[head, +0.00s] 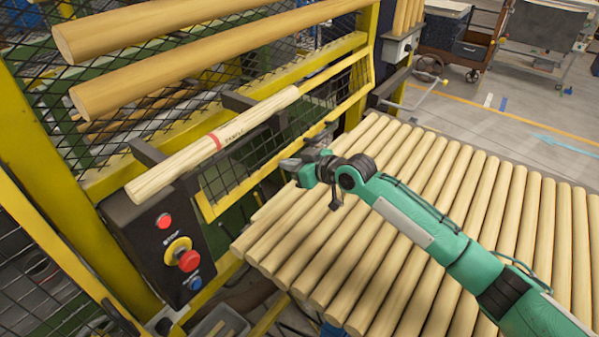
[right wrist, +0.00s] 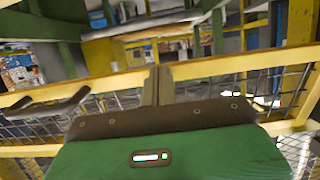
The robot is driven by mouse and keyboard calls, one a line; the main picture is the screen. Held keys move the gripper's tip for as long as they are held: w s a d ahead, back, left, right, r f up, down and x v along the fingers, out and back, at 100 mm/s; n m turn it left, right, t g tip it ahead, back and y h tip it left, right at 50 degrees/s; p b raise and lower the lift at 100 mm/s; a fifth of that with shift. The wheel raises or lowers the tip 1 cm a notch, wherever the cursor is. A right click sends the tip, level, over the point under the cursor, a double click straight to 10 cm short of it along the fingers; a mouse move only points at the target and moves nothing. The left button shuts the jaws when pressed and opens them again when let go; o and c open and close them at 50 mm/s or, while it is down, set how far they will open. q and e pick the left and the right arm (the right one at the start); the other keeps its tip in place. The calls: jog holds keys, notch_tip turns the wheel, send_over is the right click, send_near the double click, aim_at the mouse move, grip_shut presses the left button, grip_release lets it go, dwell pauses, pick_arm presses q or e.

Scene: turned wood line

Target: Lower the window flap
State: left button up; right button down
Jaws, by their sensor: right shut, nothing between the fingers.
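The window flap appears to be the yellow-framed mesh panel (head: 345,106) in the guard, behind the rollers' near end in the head view. A pale round rod marked with a red band (head: 240,130) lies across brackets in front of it. My right gripper (head: 290,165) is shut and empty, just in front of the panel's lower bar. In the right wrist view the shut fingers (right wrist: 158,85) point at a yellow bar (right wrist: 215,68) with mesh below it. A dark bar handle (right wrist: 45,104) shows left of the fingers. I cannot tell whether the fingers touch the bar. My left gripper is out of view.
A control box (head: 165,235) with red and blue buttons stands at lower left. Several pale turned rods (head: 450,190) lie side by side under my right arm. Two thick rods (head: 170,30) cross the upper left. A cart (head: 455,45) stands on open floor behind.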

jog(key=b+x, duration=0.2)
jog(key=x, duration=0.1)
jog(key=shift+w+a+f+b, duration=0.2)
jog(key=shift+w+a+b, duration=0.1)
jog(key=shift+b, duration=0.1)
jog(key=shift+r, duration=0.25)
jog(key=shift+s, duration=0.1)
